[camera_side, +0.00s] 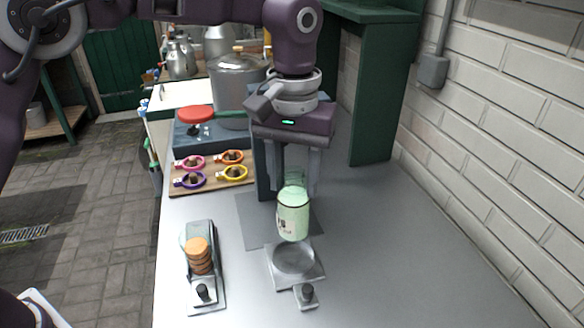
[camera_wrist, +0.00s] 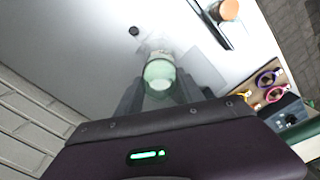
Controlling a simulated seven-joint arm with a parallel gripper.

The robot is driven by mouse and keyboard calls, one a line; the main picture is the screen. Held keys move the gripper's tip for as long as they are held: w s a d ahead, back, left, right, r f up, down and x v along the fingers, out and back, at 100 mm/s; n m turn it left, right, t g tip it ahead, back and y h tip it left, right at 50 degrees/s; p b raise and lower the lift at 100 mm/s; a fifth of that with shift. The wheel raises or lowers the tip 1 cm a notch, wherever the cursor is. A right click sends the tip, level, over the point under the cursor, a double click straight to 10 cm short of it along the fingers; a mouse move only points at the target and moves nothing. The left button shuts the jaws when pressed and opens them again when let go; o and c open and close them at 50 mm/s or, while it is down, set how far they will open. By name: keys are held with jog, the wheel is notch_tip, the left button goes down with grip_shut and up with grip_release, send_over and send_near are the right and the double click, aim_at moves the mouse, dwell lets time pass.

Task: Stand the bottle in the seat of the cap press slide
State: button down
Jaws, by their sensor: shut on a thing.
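A pale green translucent bottle (camera_side: 293,220) with a printed label is held between the fingers of my gripper (camera_side: 297,186), which is shut on its upper part. The bottle is close to upright. It also shows in the wrist view (camera_wrist: 160,72), seen from above between the fingers. The cap press slide (camera_side: 317,277) is a grey plate with a round seat (camera_side: 295,260) and a dark knob (camera_side: 307,292) at its front. The bottle's lower end appears just above and behind the seat; the exact gap is hard to tell. In the wrist view the bottle hides most of the seat.
A grey holder (camera_side: 220,290) with stacked orange caps (camera_side: 199,252) stands left of the slide. Behind are a wooden board (camera_side: 212,182) with coloured rings, a blue-grey unit with a red disc (camera_side: 195,114) and a steel pot (camera_side: 232,85). The counter to the right is clear up to the brick wall.

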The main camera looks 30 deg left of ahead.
aim_at(293, 214)
jog(key=shift+f, duration=2.65)
jog(key=shift+f, duration=0.7)
jog(key=shift+f, duration=0.65)
jog(key=c, duration=0.7)
grip_release()
